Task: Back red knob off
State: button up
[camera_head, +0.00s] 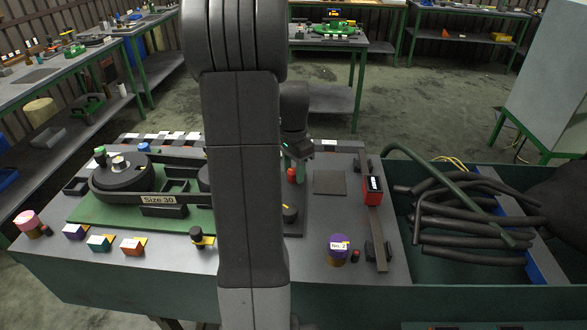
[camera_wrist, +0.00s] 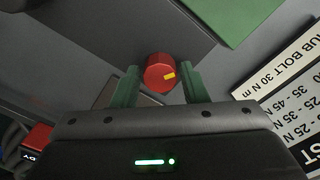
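The red knob (camera_wrist: 161,72), with a small yellow mark on its face, sits between the two green fingers of my gripper (camera_wrist: 161,86) in the wrist view. A narrow gap shows on each side of the knob, so the fingers look open around it and not closed on it. In the head view the red knob (camera_head: 292,175) is on the table just below my gripper (camera_head: 293,164). The knob's base is hidden in the wrist view.
A dark square plate (camera_head: 330,182) and a red box (camera_head: 372,191) are to the right. A green board with a round black fixture (camera_head: 122,178) is to the left. A purple cylinder (camera_head: 338,256) stands in front. A bin (camera_head: 480,268) of black hoses is at right.

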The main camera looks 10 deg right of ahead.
jog(key=c, duration=0.6)
jog(key=shift+n, duration=0.3)
jog(key=n, duration=0.4)
jog(key=shift+p, duration=0.4)
jog(key=n, duration=0.5)
jog(key=shift+n, duration=0.4)
jog(key=n, duration=0.5)
jog(key=shift+n+p, duration=0.3)
jog(key=shift+p, duration=0.1)
jog(key=n, duration=0.5)
jog(key=shift+n, duration=0.3)
jog(key=shift+w, duration=0.1)
jog(key=shift+r, duration=0.1)
